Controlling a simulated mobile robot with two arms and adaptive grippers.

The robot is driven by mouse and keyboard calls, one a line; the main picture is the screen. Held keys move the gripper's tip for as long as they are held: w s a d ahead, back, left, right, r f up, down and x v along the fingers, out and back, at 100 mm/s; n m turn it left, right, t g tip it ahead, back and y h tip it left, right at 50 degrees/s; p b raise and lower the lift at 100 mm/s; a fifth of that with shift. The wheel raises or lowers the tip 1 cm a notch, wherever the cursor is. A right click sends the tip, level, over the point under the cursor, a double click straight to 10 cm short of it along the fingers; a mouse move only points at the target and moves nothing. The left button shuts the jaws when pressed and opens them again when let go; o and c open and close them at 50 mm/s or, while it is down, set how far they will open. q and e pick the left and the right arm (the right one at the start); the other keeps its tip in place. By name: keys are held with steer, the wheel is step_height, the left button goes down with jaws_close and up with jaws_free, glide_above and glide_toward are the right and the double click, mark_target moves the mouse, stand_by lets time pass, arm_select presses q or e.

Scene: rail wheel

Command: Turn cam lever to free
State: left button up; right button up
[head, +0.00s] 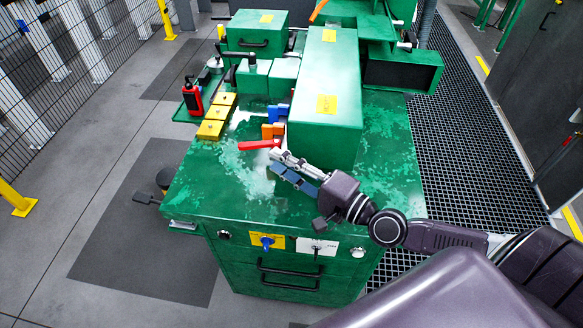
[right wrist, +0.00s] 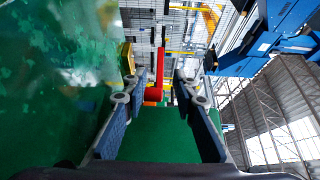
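The red cam lever (head: 259,144) lies over the green machine top, left of the long green housing, with its handle pointing left. In the right wrist view the red lever (right wrist: 158,72) shows between and beyond the fingers. My right gripper (head: 276,162) is just in front of the lever, apart from it as far as I can tell. The right wrist view shows its two fingers (right wrist: 157,88) spread, with nothing held between them. My left gripper is not in view.
Orange (head: 268,131) and blue (head: 272,113) pieces sit just behind the lever. The long green housing (head: 326,90) rises right of it. Yellow blocks (head: 217,119) and a red device (head: 192,97) stand to the left. The front green top (head: 225,185) is clear.

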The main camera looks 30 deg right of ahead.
steer(key=v, duration=0.2)
steer(key=shift+s+d, duration=0.15)
steer(key=shift+s, duration=0.1)
steer(key=shift+c, duration=0.4)
